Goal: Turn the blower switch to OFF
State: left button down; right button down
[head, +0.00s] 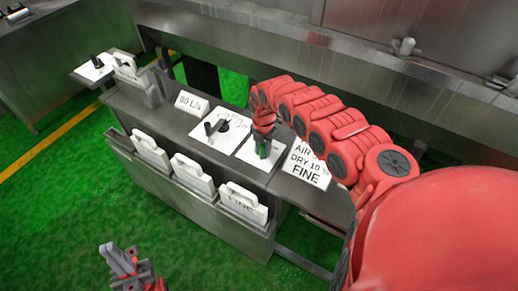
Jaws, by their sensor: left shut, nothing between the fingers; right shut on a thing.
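My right gripper (263,143) comes down from the right over the console, onto a white switch plate (250,153). It is shut on the knob of that switch, which the fingers mostly hide. The plate's lettering and the knob's pointing direction cannot be read. A second white plate (231,142) with a black knob (217,127) lies just left of it. I cannot tell from lettering which one is the blower switch. My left gripper (123,264) is shut and empty, low over the green floor at the bottom left, away from the console.
A sign reading "AIR", "DRY" and "FINE" (305,165) lies right of the held switch. An "80 L/s" sign (191,103) stands to the left. White handled plates (193,175) sit in the front rack. A steel machine (300,40) stands behind. Green floor (60,200) is open in front.

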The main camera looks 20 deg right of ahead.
jog(key=shift+s+d+n, duration=0.1)
jog(key=shift+d+n, duration=0.4)
jog(key=shift+n, duration=0.4)
jog(key=c, duration=0.6)
grip_release()
jog(key=shift+r, duration=0.1)
notch_tip(320, 180, up, 17)
jog(key=b, duration=0.5)
